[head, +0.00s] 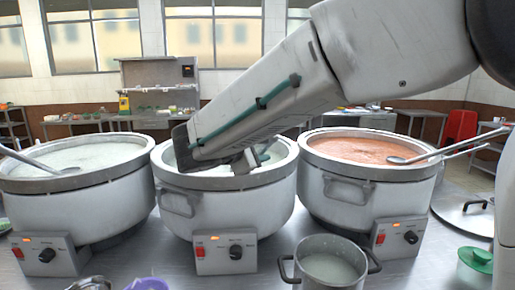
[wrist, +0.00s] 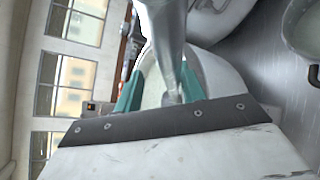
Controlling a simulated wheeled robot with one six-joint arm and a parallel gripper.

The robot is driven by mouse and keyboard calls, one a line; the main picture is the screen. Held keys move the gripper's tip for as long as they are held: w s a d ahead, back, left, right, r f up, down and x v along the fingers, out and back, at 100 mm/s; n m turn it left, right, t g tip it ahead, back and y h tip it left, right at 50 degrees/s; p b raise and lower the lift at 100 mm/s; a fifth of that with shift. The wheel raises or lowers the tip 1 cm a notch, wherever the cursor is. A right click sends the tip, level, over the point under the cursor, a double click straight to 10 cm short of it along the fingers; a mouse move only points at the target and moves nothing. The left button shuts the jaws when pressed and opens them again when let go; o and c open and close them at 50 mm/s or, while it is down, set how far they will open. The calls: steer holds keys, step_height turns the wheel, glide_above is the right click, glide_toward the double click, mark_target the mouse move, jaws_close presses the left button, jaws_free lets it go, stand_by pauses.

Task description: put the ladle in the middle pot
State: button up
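The middle pot (head: 225,206) is a large white stockpot with a grey rim and pale contents, and it also shows in the wrist view (wrist: 225,78). My gripper (wrist: 160,72) reaches over its mouth, with a teal finger on each side of a shiny metal piece. This piece looks like the ladle (wrist: 168,45), held between the fingers and running up out of the wrist view. In the head view my arm and wrist hide most of the grip. A grey metal part (head: 245,162) shows beside the gripper at the pot's opening. I cannot see the ladle's whole shape.
The left pot (head: 75,212) holds pale congee and a ladle (head: 52,166). The right pot (head: 365,205) holds reddish congee and a ladle (head: 410,159). A small two-handled pot (head: 328,268) stands in front. A lid (head: 465,212) and a green-lidded container (head: 476,265) are at right.

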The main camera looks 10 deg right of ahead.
steer(key=v, duration=0.7)
steer(key=shift+s+a, duration=0.25)
steer(key=shift+r, duration=0.1)
steer(key=s+d+f+m+g+y, duration=0.3)
steer(key=s+d+f+m+g, duration=0.3)
steer(key=s+d+f, duration=0.45)
steer(key=s+d+f+m+g+y, duration=0.1)
steer(key=s+d+m+y, duration=0.2)
steer(key=s, duration=0.6)
steer(key=s+d+f+m+g+y, duration=0.2)
steer(key=s+d+m+y, duration=0.2)
steer(key=s+d+m, duration=0.3)
steer(key=shift+s+d+m+g, duration=0.3)
steer(key=shift+s+m, duration=0.1)
steer(key=shift+s, duration=1.25)
